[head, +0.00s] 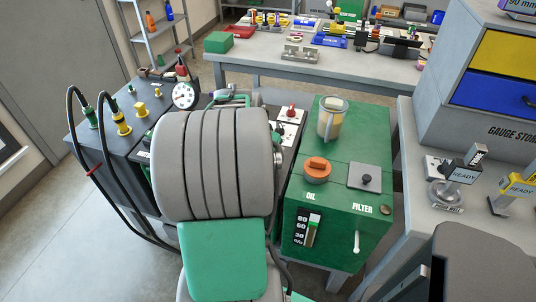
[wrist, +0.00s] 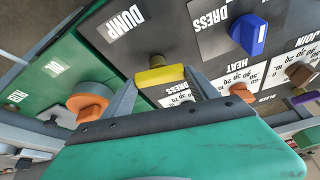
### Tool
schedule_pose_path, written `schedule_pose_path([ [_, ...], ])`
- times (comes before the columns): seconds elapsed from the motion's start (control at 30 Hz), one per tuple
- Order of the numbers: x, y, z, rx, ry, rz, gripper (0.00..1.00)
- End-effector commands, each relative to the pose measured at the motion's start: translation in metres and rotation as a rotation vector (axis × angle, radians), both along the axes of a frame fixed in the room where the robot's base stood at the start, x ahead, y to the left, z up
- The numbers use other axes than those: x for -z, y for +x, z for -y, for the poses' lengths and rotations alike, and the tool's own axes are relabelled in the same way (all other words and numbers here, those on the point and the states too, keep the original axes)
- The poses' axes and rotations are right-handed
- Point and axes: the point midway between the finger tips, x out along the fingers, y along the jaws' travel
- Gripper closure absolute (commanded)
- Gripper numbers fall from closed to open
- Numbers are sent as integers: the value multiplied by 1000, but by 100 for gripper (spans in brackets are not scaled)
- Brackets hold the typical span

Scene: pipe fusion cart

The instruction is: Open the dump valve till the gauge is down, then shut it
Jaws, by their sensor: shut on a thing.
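In the wrist view, the dump valve's yellow handle (wrist: 160,75) stands below the upside-down DUMP label on a dark panel. My gripper (wrist: 161,82) is shut on this handle, one finger at each end of it. The handle lies almost level across the picture. In the head view my own arm hides the valve and the gripper. The white round gauge (head: 184,95) shows there just left of my arm, at the back of the cart. Its needle is too small to read.
A blue knob (wrist: 249,34) stands right of the valve in the wrist view, and an orange cap (wrist: 88,104) left. The green oil tank (head: 375,150) stands right of my arm, with a jug (head: 329,120) on top. Black hoses (head: 108,175) loop at the left.

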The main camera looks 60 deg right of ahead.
Motion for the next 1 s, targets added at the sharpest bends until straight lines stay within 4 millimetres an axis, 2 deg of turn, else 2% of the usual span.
schedule_pose_path([
  [0.4, 1, -3, -1, -225, 3, -1, 72],
  [1.0, 1, -4, -1, -266, 3, -3, 72],
])
